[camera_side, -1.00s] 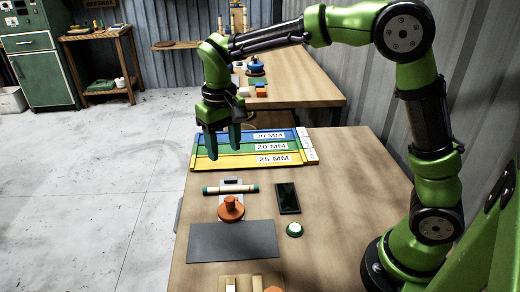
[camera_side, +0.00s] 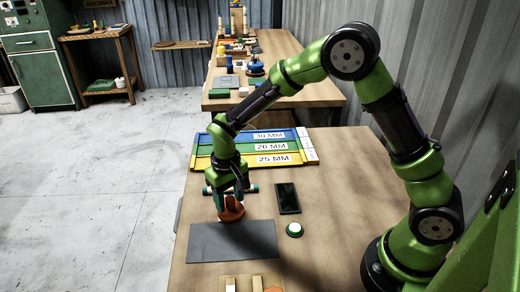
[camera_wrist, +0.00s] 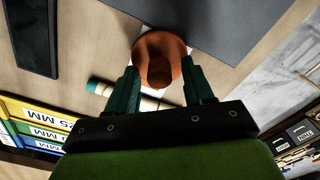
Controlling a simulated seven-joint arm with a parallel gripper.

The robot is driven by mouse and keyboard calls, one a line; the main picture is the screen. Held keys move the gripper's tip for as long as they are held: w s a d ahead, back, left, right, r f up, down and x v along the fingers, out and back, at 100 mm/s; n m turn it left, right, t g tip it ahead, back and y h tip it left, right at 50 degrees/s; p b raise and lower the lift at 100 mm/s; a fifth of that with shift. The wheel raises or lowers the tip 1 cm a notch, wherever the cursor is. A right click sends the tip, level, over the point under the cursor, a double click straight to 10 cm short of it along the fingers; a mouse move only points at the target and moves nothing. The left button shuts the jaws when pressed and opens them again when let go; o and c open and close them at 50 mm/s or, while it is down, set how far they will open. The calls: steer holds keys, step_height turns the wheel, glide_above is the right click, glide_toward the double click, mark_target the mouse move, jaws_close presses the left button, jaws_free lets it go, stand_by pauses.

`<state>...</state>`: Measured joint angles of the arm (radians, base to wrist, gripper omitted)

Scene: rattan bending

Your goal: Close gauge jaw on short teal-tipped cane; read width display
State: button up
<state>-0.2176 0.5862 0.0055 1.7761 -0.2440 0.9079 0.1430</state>
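The short cane (camera_wrist: 103,88) is pale with teal tips. It lies across the gauge, and in the side view its right teal tip (camera_side: 252,188) shows beside my gripper. The gauge jaw's orange knob (camera_wrist: 160,62) stands on a round orange base, just in front of the cane. My gripper (camera_wrist: 160,67) points down over the knob, with one teal finger on each side. The fingers are open, and gaps show between them and the knob's top. The dark display (camera_side: 287,198) lies right of the gauge and shows no readable number. My gripper hides much of the gauge in the side view.
A dark grey mat (camera_side: 232,242) lies in front of the gauge. Blue, green and yellow strips (camera_side: 225,160) marked 30, 20 and 25 MM lie behind. Wooden blocks (camera_side: 243,284) stand at the front edge.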

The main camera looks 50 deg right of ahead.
steer(key=shift+f, duration=0.2)
steer(key=shift+c, duration=0.3)
steer(key=c, duration=0.8)
steer(key=shift+w+d+r, duration=0.1)
steer(key=shift+w+d, duration=1.8)
steer(key=shift+c, duration=0.2)
steer(key=o, duration=0.9)
step_height(320, 180, up, 17)
